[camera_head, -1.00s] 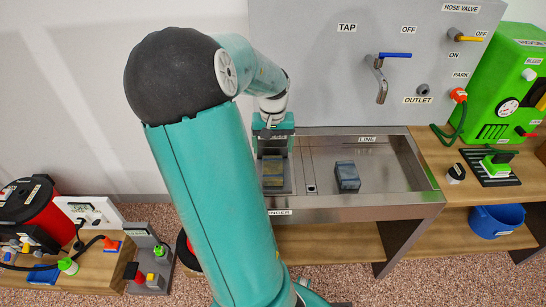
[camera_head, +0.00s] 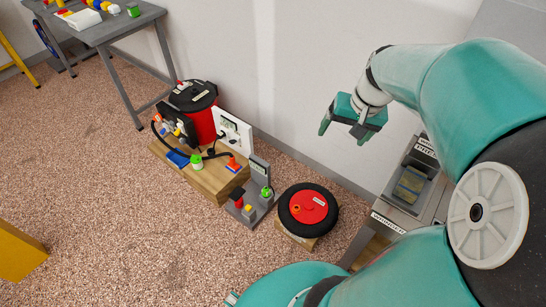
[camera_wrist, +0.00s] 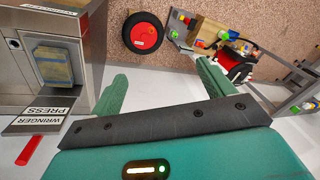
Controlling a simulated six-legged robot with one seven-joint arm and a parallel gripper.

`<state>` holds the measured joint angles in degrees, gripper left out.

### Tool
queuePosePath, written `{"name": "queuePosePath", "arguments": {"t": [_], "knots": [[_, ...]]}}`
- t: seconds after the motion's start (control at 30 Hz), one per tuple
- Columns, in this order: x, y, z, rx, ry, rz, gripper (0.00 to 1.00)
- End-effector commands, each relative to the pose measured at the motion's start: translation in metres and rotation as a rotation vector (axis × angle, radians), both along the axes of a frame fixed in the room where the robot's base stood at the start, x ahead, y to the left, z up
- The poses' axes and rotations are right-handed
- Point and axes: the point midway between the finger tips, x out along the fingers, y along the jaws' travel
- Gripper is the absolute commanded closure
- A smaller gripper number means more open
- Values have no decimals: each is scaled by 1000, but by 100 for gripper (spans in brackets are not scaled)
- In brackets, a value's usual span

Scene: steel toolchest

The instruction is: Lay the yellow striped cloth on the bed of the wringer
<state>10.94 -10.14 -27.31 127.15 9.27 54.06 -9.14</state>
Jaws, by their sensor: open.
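The yellow striped cloth (camera_head: 409,184) lies flat as a folded pad in the wringer (camera_head: 388,224), in the recess at the right of the head view. In the wrist view the cloth (camera_wrist: 55,68) sits inside the metal wringer bay, above the labels "PRESS" and "WRINGER". A red handle (camera_wrist: 38,149) shows beside those labels. My gripper (camera_head: 343,135) is open and empty, in the air to the upper left of the wringer in the head view. In the wrist view the open fingers (camera_wrist: 160,75) have nothing between them, and the cloth is well to their left.
A wooden bench (camera_head: 212,178) holds a red drum (camera_head: 200,120) and several small fittings. A grey table (camera_head: 100,30) stands at the far left.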

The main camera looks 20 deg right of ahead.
Motion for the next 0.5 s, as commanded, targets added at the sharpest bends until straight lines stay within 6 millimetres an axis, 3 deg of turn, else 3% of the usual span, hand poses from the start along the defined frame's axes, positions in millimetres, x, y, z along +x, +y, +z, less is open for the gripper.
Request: {"name": "queuePosePath", "arguments": {"t": [0.03,0.1,0.3,0.4,0.5], "knots": [[3,28,12,-15,-34,66,19],[3,64,25,-43,-71,151,19],[-16,155,53,-155,-175,376,19],[-31,187,59,-218,-219,460,19],[-42,206,62,-264,-251,514,19]]}}
